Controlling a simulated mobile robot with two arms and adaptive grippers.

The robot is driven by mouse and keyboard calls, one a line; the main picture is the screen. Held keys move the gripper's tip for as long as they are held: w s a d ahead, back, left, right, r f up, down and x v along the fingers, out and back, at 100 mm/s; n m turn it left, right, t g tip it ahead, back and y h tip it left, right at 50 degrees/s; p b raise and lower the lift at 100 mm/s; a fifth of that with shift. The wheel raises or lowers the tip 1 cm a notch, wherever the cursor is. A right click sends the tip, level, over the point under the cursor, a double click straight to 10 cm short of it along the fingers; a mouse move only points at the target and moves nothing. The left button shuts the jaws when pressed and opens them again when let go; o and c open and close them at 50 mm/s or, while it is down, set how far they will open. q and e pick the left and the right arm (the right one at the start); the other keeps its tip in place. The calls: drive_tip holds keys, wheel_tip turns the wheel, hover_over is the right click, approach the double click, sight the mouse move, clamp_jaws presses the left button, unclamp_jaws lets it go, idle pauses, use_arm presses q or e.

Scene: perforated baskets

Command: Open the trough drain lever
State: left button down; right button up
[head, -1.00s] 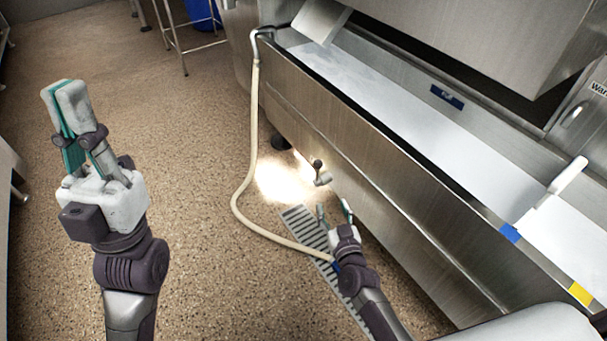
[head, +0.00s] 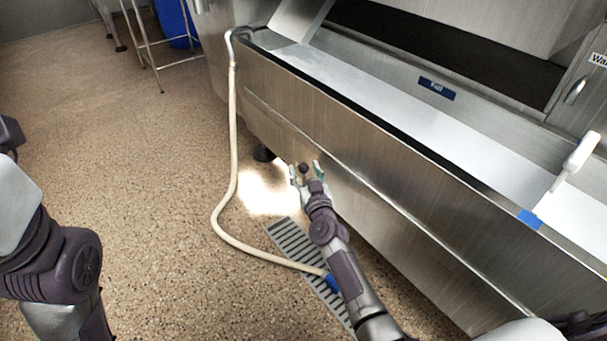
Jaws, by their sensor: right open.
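The steel trough (head: 300,100) runs from the upper left to the lower right, with a pale surface inside it. The drain lever's dark knob (head: 304,168) shows low in front of the trough's front wall. My right gripper (head: 305,171) is open, with one finger on each side of the knob; I cannot tell whether either finger touches it. The rest of the lever and the drain valve are hidden behind the gripper. Only part of my left arm shows at the left edge, and its fingers are out of view.
A cream hose (head: 233,150) hangs from the trough's left end and curves over the floor to a blue end (head: 333,284) beside my right forearm. A slotted floor grate (head: 292,240) lies below. A white-handled tool (head: 577,158) rests at the trough's right.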

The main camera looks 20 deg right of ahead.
drive_tip(key=shift+w, duration=0.75)
clamp_jaws()
